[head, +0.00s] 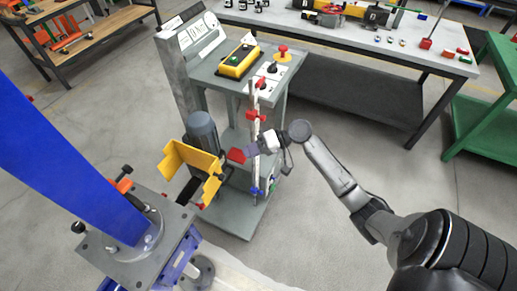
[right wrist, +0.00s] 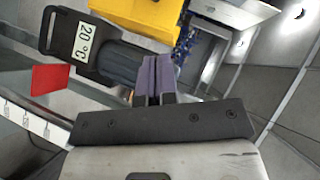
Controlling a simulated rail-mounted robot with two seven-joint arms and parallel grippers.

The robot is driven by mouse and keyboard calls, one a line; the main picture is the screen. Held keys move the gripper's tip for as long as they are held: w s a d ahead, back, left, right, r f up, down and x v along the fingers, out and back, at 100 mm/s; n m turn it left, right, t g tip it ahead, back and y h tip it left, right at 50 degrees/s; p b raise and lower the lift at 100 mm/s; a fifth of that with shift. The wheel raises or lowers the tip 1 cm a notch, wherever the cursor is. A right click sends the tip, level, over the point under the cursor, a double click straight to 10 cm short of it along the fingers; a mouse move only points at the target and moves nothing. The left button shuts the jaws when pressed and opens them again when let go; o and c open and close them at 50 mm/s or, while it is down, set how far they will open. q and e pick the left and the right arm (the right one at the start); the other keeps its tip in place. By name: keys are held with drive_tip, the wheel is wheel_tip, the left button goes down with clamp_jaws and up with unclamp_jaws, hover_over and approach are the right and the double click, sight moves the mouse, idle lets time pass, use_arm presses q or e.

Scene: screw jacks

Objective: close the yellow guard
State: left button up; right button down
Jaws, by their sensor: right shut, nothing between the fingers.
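The yellow guard (head: 208,187) is a bent sheet-metal piece beside a grey motor (head: 202,130), low on the left side of the grey machine stand. In the head view its panels stand apart at an angle. It also shows at the top of the right wrist view (right wrist: 145,18). My right gripper (head: 250,153) is to the right of the guard, next to a red plate (head: 236,155), and does not touch the guard in the head view. Its purple fingers (right wrist: 152,80) are shut and empty. My left gripper is not in view.
A control panel with a yellow button box (head: 239,61) tops the stand. A rod with red and blue clamps (head: 256,116) rises near my right gripper. A blue column (head: 70,150) on a grey plate fills the left. A workbench (head: 330,35) stands behind.

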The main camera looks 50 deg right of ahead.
drive_tip(key=w+a+f, duration=0.2)
drive_tip(key=a+f, duration=0.1)
drive_tip(key=a, duration=0.3)
drive_tip(key=shift+w+a+f+b, duration=0.2)
drive_tip(key=shift+a+f+b, duration=0.1)
drive_tip(key=shift+a+b, duration=0.1)
